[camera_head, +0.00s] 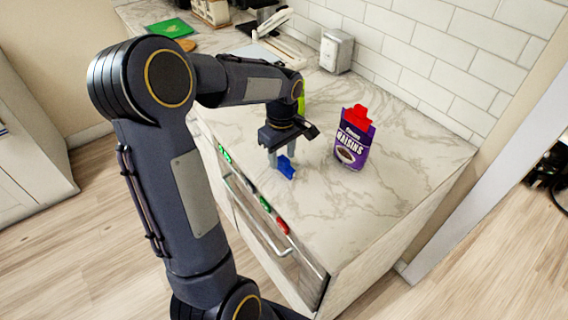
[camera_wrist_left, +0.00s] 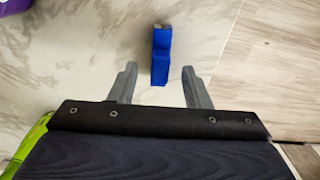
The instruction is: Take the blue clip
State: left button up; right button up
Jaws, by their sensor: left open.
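The blue clip (camera_head: 286,167) lies on the marble counter (camera_head: 350,205), near its front edge. My left gripper (camera_head: 282,158) is above it, pointing down, with its jaws open. In the left wrist view the clip (camera_wrist_left: 160,55) stands lengthwise in the picture. Its near end lies between the tips of the two grey fingers (camera_wrist_left: 160,82), with a gap on each side. I cannot tell the exact height of the fingertips above the counter. My right gripper does not show.
A purple raisins bag with a red clip (camera_head: 352,140) stands right of my gripper. A grey metal dispenser (camera_head: 337,51) is by the tiled wall. The counter's right part is clear.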

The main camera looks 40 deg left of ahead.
pick_arm(q)
jog(key=shift+f, duration=1.35)
grip_shut()
jog(key=shift+r, duration=0.15)
